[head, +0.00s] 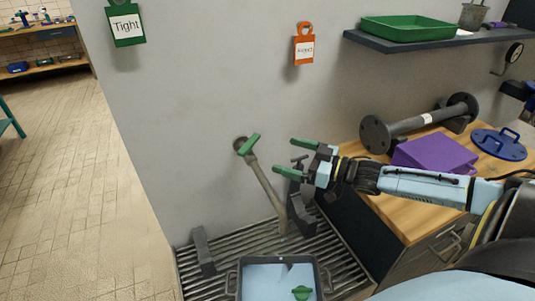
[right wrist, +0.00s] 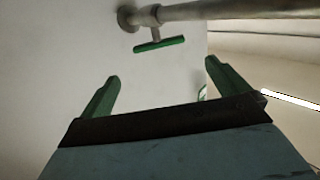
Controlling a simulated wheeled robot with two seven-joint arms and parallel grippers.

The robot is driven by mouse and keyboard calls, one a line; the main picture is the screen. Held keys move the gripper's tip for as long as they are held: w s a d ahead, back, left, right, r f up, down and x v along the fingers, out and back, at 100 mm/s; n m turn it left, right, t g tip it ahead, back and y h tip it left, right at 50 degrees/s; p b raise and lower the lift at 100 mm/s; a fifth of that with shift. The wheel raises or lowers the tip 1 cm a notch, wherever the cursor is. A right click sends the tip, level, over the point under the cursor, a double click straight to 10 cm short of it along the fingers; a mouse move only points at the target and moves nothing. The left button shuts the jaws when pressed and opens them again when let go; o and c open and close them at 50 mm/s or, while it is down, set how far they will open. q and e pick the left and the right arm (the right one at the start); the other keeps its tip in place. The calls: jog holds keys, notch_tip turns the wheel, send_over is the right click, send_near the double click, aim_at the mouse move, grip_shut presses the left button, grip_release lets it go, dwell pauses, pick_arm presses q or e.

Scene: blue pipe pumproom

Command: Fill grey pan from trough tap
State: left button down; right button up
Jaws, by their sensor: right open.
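The trough tap is a grey pipe (head: 265,184) coming out of the wall and slanting down over the slatted trough (head: 225,259), with a green lever (head: 249,144) near the wall. My right gripper (head: 286,156) is open and empty, to the right of the lever and apart from it. In the right wrist view the lever (right wrist: 160,45) shows beyond and between the green fingers. A dark grey rimmed tray or pan (head: 240,277) with a pale blue inside is at the bottom edge, partly cut off; I cannot tell whether it holds water. My left gripper is not in view.
A wooden bench (head: 416,213) at the right holds a purple box (head: 434,153), a flanged pipe (head: 415,124) and a blue disc (head: 499,144). Grey brackets (head: 203,251) stand at the trough. A green tray (head: 407,28) sits on a wall shelf. The left floor is clear.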

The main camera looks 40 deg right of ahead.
aim_at(253, 144)
jog(key=shift+b+x, duration=0.8)
jog(key=shift+x, duration=5.45)
jog(key=shift+d+r, duration=0.1)
jog(key=c, duration=0.7)
jog(key=shift+w, duration=0.1)
jog(key=shift+n+g+y+b, duration=0.45)
jog(key=shift+n+y, duration=0.15)
jog(key=shift+y, duration=0.2)
